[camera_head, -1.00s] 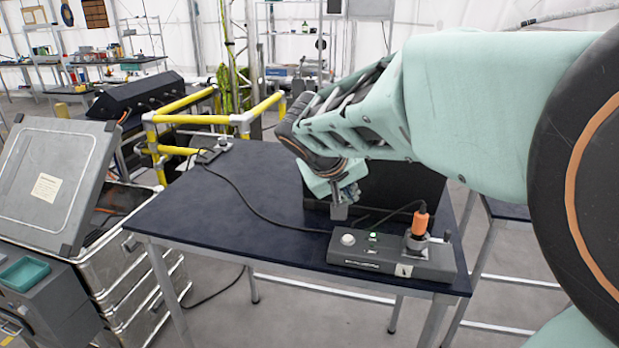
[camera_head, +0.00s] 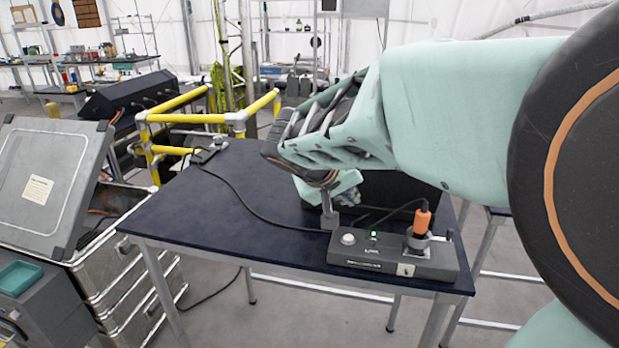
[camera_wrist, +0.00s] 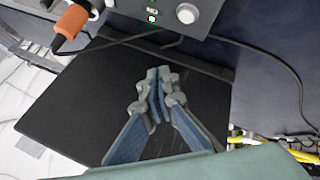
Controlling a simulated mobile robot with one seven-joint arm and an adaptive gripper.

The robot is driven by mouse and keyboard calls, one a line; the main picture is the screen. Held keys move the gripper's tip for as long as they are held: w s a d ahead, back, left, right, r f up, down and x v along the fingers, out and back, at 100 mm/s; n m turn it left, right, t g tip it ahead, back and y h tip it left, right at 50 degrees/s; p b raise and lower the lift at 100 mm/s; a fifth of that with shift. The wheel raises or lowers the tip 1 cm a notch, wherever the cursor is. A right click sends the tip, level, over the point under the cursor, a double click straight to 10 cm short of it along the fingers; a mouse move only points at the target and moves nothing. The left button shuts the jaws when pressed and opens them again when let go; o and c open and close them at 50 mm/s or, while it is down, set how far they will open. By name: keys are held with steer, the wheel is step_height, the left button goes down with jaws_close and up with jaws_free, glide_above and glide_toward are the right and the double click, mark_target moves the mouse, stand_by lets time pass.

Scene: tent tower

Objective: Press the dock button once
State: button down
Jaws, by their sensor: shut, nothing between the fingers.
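The dock is a dark grey box (camera_head: 395,262) near the table's front right edge. Its button, a pale round knob (camera_head: 348,239), is at the box's left end. A small green light (camera_head: 373,236) is right of it. In the wrist view the button (camera_wrist: 187,13) and the lit green light (camera_wrist: 152,18) show at the top. My gripper (camera_head: 330,221) is shut and empty, pointing down just behind and left of the button in the head view. They look apart; the exact gap is unclear. In the wrist view my fingertips (camera_wrist: 158,76) are together, over a black panel.
An orange plug (camera_head: 422,218) with a cable stands on the box, right of the button. A black panel (camera_head: 395,190) stands behind the box. A cable crosses the dark table (camera_head: 205,215), whose left part is mostly clear. Yellow rails (camera_head: 190,118) stand behind the table.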

steer(key=b, duration=0.3)
glide_above(347, 239)
step_height(347, 239, down, 6)
steer(key=shift+w+r, duration=0.1)
steer(key=shift+r, duration=0.15)
steer(key=shift+f+b, duration=0.85)
steer(key=shift+b, duration=0.1)
steer(key=shift+f, duration=0.15)
steer(key=shift+f+b, duration=0.3)
steer(key=shift+b, duration=0.45)
steer(key=shift+f+b, duration=0.4)
steer(key=shift+b, duration=0.25)
stand_by(0.5)
steer(key=shift+r, duration=0.1)
stand_by(0.3)
steer(key=shift+r+p, duration=0.4)
steer(key=shift+r, duration=0.4)
